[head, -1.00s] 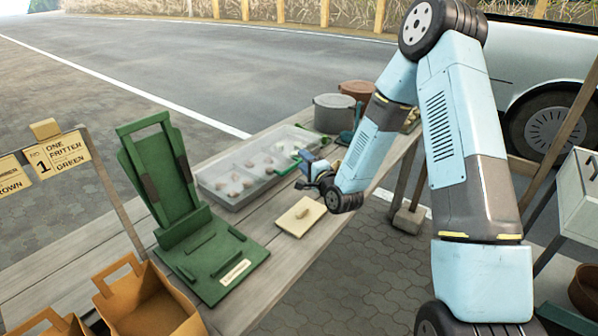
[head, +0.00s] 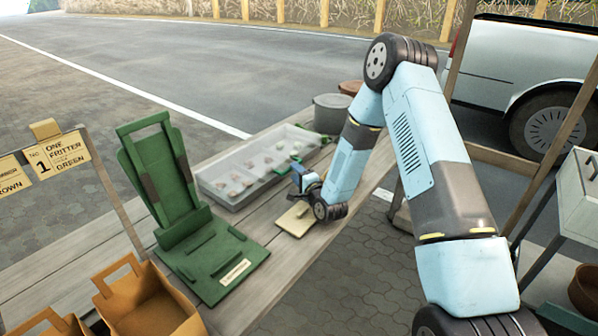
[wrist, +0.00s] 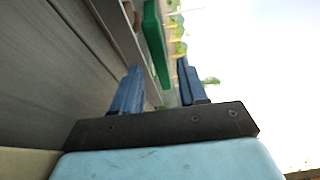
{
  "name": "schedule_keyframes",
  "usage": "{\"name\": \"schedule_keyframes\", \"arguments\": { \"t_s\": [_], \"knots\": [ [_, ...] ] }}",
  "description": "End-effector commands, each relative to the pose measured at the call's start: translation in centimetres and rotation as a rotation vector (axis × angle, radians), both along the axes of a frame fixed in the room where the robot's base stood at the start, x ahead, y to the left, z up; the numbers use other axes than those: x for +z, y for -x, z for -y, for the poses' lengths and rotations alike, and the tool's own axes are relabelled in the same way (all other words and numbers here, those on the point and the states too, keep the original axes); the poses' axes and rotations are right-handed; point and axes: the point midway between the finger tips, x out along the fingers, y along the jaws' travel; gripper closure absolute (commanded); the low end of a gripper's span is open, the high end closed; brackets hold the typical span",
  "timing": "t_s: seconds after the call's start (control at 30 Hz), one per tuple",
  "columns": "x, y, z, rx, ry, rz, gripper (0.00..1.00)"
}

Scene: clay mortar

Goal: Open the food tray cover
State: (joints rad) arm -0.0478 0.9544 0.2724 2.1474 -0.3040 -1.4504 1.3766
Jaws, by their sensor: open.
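The grey food tray (head: 222,194) lies on the table in the head view, with pale food pieces showing through what looks like a clear cover. A green handle (head: 282,171) shows at its right side, partly beside my gripper (head: 299,177).
A cream board (head: 292,222) lies just below my gripper, partly hidden. A green stand (head: 215,262) is at the left, with paper bags (head: 150,305) in front. Grey (head: 330,112) and brown (head: 350,87) pots stand behind the tray. Bare planks lie between stand and tray.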

Motion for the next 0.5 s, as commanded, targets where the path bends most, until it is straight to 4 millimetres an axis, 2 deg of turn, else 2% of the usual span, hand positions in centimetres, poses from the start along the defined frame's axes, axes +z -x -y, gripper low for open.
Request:
{"name": "schedule_keyframes", "arguments": {
  "t_s": [0.2, 0.5],
  "knots": [
    [0.0, -1.7, -0.9, 0.000, 0.001, 0.000, 0.57],
    [0.0, -2.0, -1.1, 0.000, 0.000, -0.001, 0.57]
  ]
}}
